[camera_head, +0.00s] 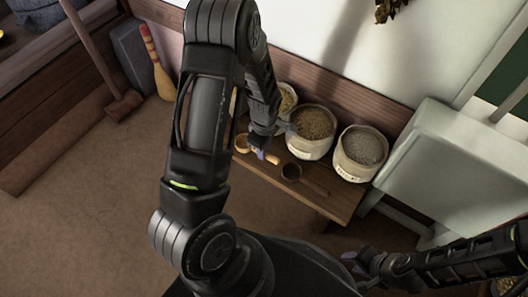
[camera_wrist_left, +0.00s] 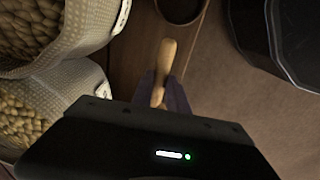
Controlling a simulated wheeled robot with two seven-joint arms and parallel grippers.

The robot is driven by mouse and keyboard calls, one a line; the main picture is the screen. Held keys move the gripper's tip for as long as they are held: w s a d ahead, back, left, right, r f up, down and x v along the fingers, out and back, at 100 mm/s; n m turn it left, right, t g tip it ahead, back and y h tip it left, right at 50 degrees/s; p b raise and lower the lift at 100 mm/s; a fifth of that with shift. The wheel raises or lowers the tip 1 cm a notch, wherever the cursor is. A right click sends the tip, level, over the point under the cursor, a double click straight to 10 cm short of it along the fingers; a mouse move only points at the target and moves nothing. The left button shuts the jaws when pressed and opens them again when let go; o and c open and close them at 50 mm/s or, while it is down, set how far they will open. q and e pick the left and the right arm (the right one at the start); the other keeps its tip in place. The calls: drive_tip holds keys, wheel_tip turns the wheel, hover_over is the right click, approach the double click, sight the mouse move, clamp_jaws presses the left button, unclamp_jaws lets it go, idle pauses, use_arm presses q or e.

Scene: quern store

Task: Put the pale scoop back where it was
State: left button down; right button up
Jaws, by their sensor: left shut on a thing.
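The pale scoop's round bowl (camera_head: 242,142) shows left of my left gripper in the head view, and its light handle (camera_head: 273,159) shows to the right of it. My left gripper (camera_head: 262,153) is shut on that handle, low over the wooden bench (camera_head: 335,203). In the left wrist view the handle (camera_wrist_left: 167,58) stands out between the fingers (camera_wrist_left: 162,92). Its bowl is hidden there. I cannot tell whether the scoop touches the bench. My right gripper (camera_head: 362,262) is at the lower right, away from the bench; its fingers are too small to judge.
A dark scoop (camera_head: 291,172) lies on the bench close to the pale handle's end. Sacks of grain (camera_head: 312,128), (camera_head: 360,155), (camera_head: 287,101) stand behind. A pale chest (camera_head: 450,150) is at right. A mallet (camera_head: 122,106) and a broom (camera_head: 160,78) stand at left.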

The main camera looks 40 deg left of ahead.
use_arm(q)
drive_tip(key=shift+f, duration=0.45)
drive_tip(key=shift+f, duration=0.15)
drive_tip(key=c, duration=1.3)
unclamp_jaws()
wheel_tip(320, 180, up, 12)
drive_tip(key=p, duration=0.4)
drive_tip(key=shift+p, duration=0.3)
drive_tip(key=shift+d, duration=0.1)
